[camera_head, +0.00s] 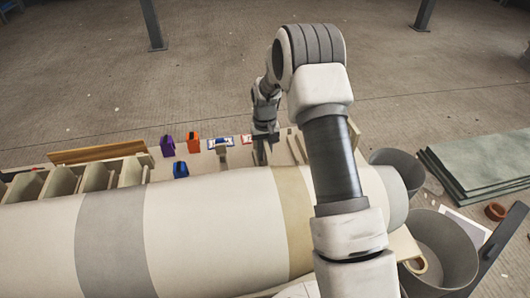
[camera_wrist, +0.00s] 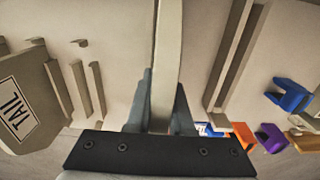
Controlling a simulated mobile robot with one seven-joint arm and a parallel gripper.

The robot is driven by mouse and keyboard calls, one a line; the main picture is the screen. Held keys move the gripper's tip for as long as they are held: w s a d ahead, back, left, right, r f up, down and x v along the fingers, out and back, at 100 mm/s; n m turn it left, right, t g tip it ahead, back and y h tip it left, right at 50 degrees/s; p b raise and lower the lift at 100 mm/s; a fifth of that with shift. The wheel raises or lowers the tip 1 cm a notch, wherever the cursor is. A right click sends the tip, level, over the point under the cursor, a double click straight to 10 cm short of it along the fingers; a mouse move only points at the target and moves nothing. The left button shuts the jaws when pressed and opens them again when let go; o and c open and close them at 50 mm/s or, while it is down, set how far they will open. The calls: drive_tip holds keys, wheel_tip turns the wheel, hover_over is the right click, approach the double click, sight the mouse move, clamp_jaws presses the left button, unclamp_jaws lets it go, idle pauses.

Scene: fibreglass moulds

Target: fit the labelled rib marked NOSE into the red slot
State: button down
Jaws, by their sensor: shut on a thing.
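My gripper (camera_wrist: 161,100) is shut on a thin pale rib (camera_wrist: 166,60), which stands between the two grey fingers in the wrist view. Its label is not readable, so I cannot tell whether it is the NOSE rib. In the head view my gripper (camera_head: 262,150) is beyond the large cylinder, near a red-edged label (camera_head: 246,139) and a blue-edged label (camera_head: 220,143). The red slot itself cannot be made out clearly. A pair of pale rails (camera_wrist: 237,55) shows right of the held rib, apart from it. A rib marked TAIL (camera_wrist: 25,100) is at left.
A large banded cylinder (camera_head: 200,230) fills the foreground. Purple (camera_head: 167,145), orange (camera_head: 193,143) and blue (camera_head: 180,169) clips lie left of my gripper. A compartmented rack (camera_head: 130,172) is farther left. Grey bins (camera_head: 440,245) and green sheets (camera_head: 485,160) are at right.

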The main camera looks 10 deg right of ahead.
drive_tip(key=shift+f+b, duration=0.85)
drive_tip(key=shift+f, duration=0.65)
drive_tip(key=c, duration=0.7)
unclamp_jaws()
wheel_tip(320, 180, up, 17)
drive_tip(key=p, duration=0.5)
drive_tip(key=shift+r, duration=0.2)
